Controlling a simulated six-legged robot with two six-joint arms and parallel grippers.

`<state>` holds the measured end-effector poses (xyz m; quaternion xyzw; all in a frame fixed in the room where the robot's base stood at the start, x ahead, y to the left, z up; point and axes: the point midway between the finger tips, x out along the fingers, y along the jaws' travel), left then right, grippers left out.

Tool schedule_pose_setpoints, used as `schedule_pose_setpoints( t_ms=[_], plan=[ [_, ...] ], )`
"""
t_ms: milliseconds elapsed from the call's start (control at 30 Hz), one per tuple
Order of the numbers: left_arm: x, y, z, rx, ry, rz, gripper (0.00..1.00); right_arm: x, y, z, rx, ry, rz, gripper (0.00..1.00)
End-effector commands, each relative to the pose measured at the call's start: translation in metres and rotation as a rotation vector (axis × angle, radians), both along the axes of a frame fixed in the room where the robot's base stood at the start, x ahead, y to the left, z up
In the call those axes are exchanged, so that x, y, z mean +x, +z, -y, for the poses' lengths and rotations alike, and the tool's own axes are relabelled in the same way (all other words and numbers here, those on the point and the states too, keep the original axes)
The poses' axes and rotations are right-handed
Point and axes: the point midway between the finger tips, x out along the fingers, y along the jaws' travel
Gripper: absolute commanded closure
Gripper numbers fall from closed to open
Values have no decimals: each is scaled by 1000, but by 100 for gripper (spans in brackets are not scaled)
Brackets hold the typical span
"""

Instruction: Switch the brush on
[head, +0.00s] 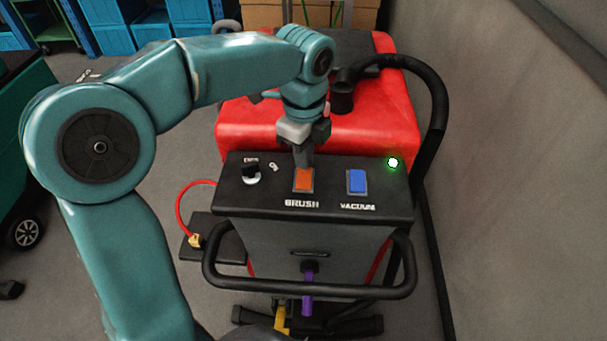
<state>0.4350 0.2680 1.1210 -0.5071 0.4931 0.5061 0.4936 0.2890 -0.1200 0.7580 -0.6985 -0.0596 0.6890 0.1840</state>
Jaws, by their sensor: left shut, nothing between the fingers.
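The red scrubber (270,125) stands in front of me with a black control panel (328,187) facing up. The orange brush switch (303,181) sits mid-panel above the label BRUSH. My left gripper (304,163) is shut and empty, pointing down with its fingertips at the far edge of the brush switch. I cannot tell whether the tips touch it or how far the switch is tilted. The blue vacuum switch (356,181) is to the right. A green light (393,162) is lit at the panel's upper right. My right gripper does not show.
A key knob (251,172) is at the panel's left. A black handlebar (310,289) runs along the near side, with a purple part (308,292) hanging below. A black hose (437,110) curves at the right, near a grey wall (530,150). A red cable (181,205) loops at the left.

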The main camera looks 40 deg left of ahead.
Motion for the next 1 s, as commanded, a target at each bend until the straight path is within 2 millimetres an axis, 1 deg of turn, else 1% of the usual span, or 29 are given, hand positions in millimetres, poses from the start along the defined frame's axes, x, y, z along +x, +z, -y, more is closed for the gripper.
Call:
schedule_pose_setpoints(
  t_ms=[1000],
  plan=[
    [0, -15, 0, 0, 0, 0, 100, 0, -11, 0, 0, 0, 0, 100]
  ],
)
